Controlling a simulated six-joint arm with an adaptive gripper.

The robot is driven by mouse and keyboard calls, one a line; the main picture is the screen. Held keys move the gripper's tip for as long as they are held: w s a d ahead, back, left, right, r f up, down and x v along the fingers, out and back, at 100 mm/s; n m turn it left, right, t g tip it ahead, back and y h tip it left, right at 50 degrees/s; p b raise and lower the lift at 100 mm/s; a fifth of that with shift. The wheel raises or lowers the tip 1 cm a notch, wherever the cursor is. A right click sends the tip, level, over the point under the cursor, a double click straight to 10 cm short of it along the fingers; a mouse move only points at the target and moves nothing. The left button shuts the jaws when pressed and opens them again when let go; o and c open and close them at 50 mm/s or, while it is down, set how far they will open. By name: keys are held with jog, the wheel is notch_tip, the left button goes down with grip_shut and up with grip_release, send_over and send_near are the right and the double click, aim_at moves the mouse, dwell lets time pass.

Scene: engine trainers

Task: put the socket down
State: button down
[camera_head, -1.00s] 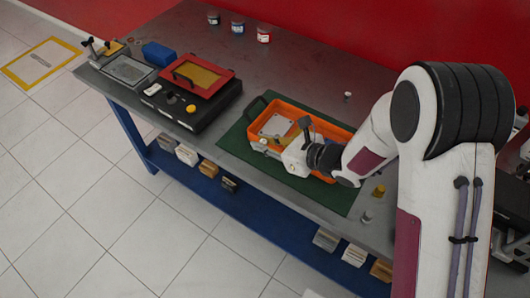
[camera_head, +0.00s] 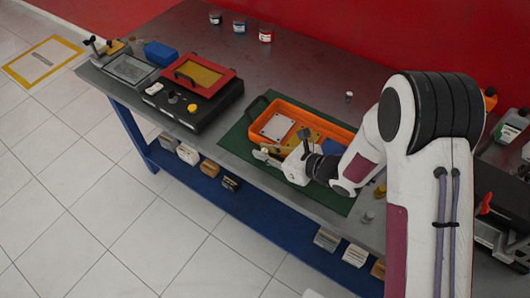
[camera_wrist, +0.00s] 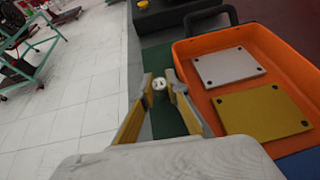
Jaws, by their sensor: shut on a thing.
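My gripper (camera_wrist: 160,82) is shut on a small silvery round socket (camera_wrist: 159,84), held between the fingertips in the wrist view. Seen from there, the socket is in front of a green mat strip, left of the orange tray (camera_wrist: 190,80). In the head view my gripper (camera_head: 264,155) is at the front side of the orange tray (camera_head: 335,127), over the green mat (camera_head: 236,140) near the table's front edge. I cannot tell whether the socket touches the mat. The socket is too small to make out surely in the head view.
The tray holds a white plate (camera_wrist: 227,67), a yellow plate (camera_wrist: 262,112) and a blue one. A black unit with a red frame (camera_head: 202,75) stands left of the mat. A small silvery cylinder (camera_head: 366,216) stands right. The mat's left part is clear.

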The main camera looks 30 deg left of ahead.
jog(key=shift+f, duration=0.45)
jog(key=shift+f, duration=0.15)
jog(key=c, duration=2.3)
grip_release()
jog(key=shift+d+r, duration=0.4)
jog(key=v, duration=1.1)
